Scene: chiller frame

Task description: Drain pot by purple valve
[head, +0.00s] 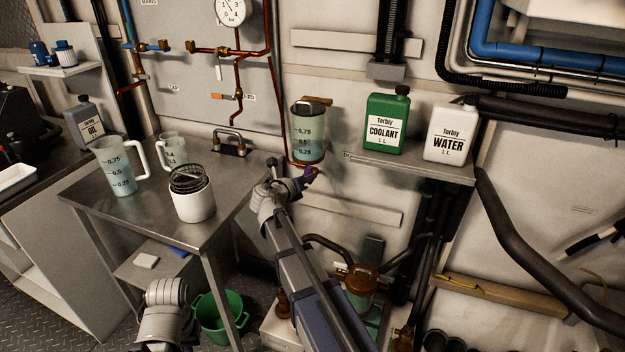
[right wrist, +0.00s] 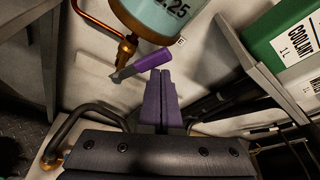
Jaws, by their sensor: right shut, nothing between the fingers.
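The pot (head: 308,135) is a clear marked cylinder on the back wall with pale bluish liquid in it. Its lower end also shows in the right wrist view (right wrist: 160,14). The purple valve (head: 312,171) is a small lever under the pot. In the right wrist view the purple lever (right wrist: 148,62) slants up to the right beside a copper pipe. My right gripper (head: 290,184) is shut and empty. Its fingertips (right wrist: 159,74) are just below the lever; I cannot tell whether they touch it. Part of my left arm shows at the bottom, its gripper out of view.
A shelf (head: 420,165) right of the pot holds a green coolant jug (head: 386,122) and a white water jug (head: 450,132). The metal table (head: 125,215) at left bears jugs and a white cup (head: 193,203) with a black basket. A green bucket (head: 212,318) stands below.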

